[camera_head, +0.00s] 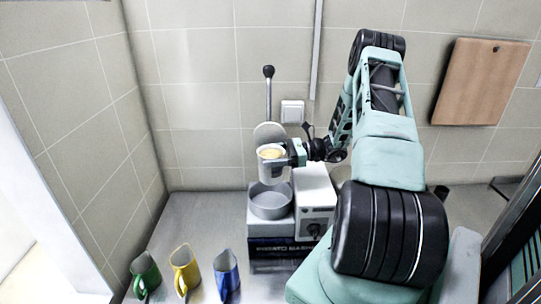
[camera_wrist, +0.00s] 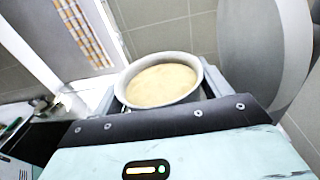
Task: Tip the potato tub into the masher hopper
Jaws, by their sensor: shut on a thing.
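The potato tub (camera_head: 268,176) is a small pale round tub with tan contents. My gripper (camera_head: 290,154) is shut on it from the right side and holds it in the air. The tub looks close to upright and also shows in the wrist view (camera_wrist: 160,57), where its tan filling (camera_wrist: 163,85) is still inside. The masher (camera_head: 316,192) stands on the counter below. Its round grey hopper (camera_head: 271,211) is beneath the tub, with a gap between them. The tub hides part of the view behind it.
A lever with a black knob (camera_head: 268,72) and a pale disc (camera_head: 266,131) rise behind the tub. Green (camera_head: 146,271), yellow (camera_head: 184,267) and blue (camera_head: 226,275) jugs stand at front left. A wooden board (camera_head: 481,82) hangs at right.

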